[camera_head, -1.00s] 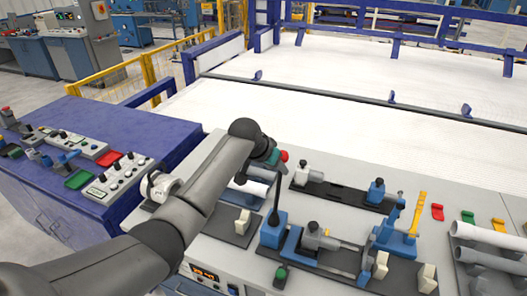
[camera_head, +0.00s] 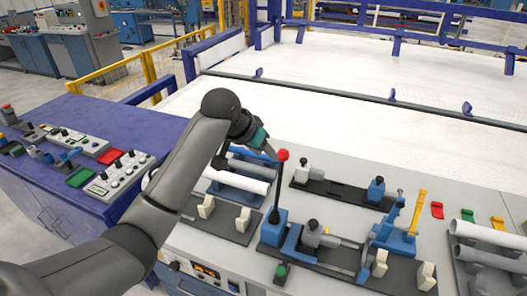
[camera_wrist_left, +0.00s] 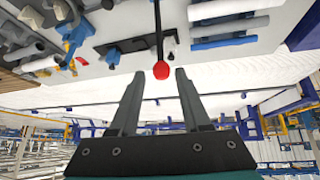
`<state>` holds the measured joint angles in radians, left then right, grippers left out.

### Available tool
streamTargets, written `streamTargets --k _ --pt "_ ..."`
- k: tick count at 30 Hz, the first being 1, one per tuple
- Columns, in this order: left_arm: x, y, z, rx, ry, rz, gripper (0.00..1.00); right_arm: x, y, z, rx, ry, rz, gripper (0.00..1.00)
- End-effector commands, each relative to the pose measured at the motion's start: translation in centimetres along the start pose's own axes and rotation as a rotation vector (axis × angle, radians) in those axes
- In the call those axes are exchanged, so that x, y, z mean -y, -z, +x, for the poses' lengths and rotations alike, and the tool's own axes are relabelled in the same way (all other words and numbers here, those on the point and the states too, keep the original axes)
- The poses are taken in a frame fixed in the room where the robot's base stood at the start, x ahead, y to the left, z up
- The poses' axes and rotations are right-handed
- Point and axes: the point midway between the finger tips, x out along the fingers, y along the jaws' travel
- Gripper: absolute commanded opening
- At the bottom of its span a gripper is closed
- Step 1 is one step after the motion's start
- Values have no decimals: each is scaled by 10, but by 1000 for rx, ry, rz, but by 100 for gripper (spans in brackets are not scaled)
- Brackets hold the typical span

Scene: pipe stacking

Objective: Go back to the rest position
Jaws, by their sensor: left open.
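My left gripper (camera_wrist_left: 153,100) is open and empty in the left wrist view, with its two dark fingers apart. The red knob (camera_wrist_left: 161,70) of a black lever shows just beyond the fingertips, between them in the picture. In the head view my left arm comes in from the left, and its gripper (camera_head: 228,160) is above the workbench, left of the red knob (camera_head: 283,155). The fingers are partly hidden there behind the wrist. My right gripper is not seen.
White and grey pipes (camera_head: 238,180) lie on a holder below my left gripper. More grey pipes (camera_head: 490,245) rest at the right. Blue clamps (camera_head: 392,238) stand on the grey bench. A purple side table (camera_head: 130,125) with control panels is at the left.

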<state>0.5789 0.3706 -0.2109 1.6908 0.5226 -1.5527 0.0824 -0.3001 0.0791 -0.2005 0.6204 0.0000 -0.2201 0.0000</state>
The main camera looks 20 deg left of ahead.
Motion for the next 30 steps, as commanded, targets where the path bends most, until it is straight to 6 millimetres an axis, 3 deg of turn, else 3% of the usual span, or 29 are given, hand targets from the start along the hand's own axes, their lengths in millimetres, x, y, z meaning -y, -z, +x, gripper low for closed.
streamTargets --k 10,14,17,22,30 --pt "0 -1 1 1 0 0 47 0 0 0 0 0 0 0" --pt "-6 -17 7 17 0 7 47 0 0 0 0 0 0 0" --pt "-17 -46 16 42 0 18 47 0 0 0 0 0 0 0" --pt "-40 -115 26 96 4 38 47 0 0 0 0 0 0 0" --pt "-71 -218 14 175 21 37 47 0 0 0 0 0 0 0"
